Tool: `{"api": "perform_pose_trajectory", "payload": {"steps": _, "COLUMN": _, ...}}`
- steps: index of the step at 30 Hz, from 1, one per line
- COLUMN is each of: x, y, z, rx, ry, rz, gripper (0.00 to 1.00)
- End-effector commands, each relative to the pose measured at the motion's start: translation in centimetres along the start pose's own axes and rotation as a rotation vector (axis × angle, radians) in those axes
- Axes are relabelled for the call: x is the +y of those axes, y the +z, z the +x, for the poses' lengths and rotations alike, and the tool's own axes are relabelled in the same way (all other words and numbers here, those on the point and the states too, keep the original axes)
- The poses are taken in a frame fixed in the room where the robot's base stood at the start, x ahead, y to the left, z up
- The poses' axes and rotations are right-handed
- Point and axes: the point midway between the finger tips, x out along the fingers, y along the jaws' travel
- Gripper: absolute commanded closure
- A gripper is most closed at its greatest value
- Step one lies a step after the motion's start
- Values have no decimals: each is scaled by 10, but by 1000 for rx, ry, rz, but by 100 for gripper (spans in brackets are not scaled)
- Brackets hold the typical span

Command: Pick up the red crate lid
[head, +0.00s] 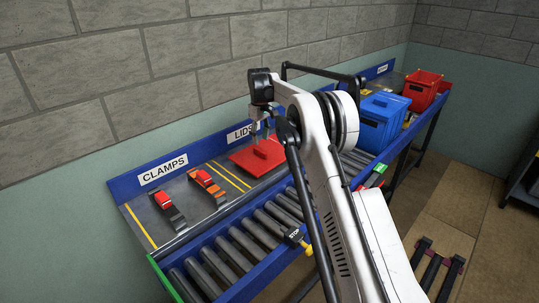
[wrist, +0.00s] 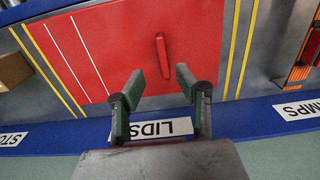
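The red crate lid (head: 252,159) lies flat on the bench behind the rollers, in the area labelled LIDS. It has a raised red handle bar. In the wrist view the lid (wrist: 110,60) fills the upper middle, with its handle (wrist: 163,56) standing up near its centre. My gripper (head: 262,130) hangs over the lid in the head view. In the wrist view my gripper (wrist: 158,84) is open, with its two fingers apart and nothing between them. The handle shows beyond the fingertips, roughly in line with the gap. How high the fingers are above the lid is hard to tell.
Two red-topped clamps (head: 163,199) (head: 204,178) lie left of the lid by the CLAMPS label. A roller conveyor (head: 236,243) runs along the front. A blue crate (head: 381,122) and a red crate (head: 423,91) stand to the right. The blue back edge (wrist: 245,117) is near my fingers.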

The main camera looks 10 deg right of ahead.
Motion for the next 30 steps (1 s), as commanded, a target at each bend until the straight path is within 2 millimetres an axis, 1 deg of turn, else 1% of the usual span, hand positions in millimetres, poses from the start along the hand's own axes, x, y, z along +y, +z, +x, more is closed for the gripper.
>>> {"api": "perform_pose_trajectory", "payload": {"steps": 1, "x": 0, "y": 0, "z": 6, "rx": 0, "ry": 0, "rz": 0, "gripper": 67}}
{"api": "perform_pose_trajectory", "payload": {"steps": 3, "x": 0, "y": 0, "z": 11, "rx": 0, "ry": 0, "rz": 0, "gripper": 67}}
{"api": "perform_pose_trajectory", "payload": {"steps": 8, "x": 0, "y": 0, "z": 17, "rx": 0, "ry": 0, "rz": 0, "gripper": 67}}
{"api": "perform_pose_trajectory", "payload": {"steps": 11, "x": -2, "y": 0, "z": 25, "rx": 0, "ry": 0, "rz": 0, "gripper": 67}}
{"api": "perform_pose_trajectory", "payload": {"steps": 18, "x": -5, "y": 0, "z": 57, "rx": 0, "ry": 0, "rz": 0, "gripper": 67}}
{"api": "perform_pose_trajectory", "payload": {"steps": 20, "x": -5, "y": 0, "z": 63, "rx": 0, "ry": 0, "rz": 0, "gripper": 67}}
{"api": "perform_pose_trajectory", "payload": {"steps": 22, "x": -5, "y": 0, "z": 67, "rx": 0, "ry": 0, "rz": 0, "gripper": 67}}
{"api": "perform_pose_trajectory", "payload": {"steps": 27, "x": -5, "y": 0, "z": 67, "rx": 0, "ry": 0, "rz": 0, "gripper": 67}}
{"api": "perform_pose_trajectory", "payload": {"steps": 28, "x": -5, "y": 0, "z": 67, "rx": 0, "ry": 0, "rz": 0, "gripper": 69}}
{"api": "perform_pose_trajectory", "payload": {"steps": 30, "x": -5, "y": 0, "z": 67, "rx": 0, "ry": 0, "rz": 0, "gripper": 78}}
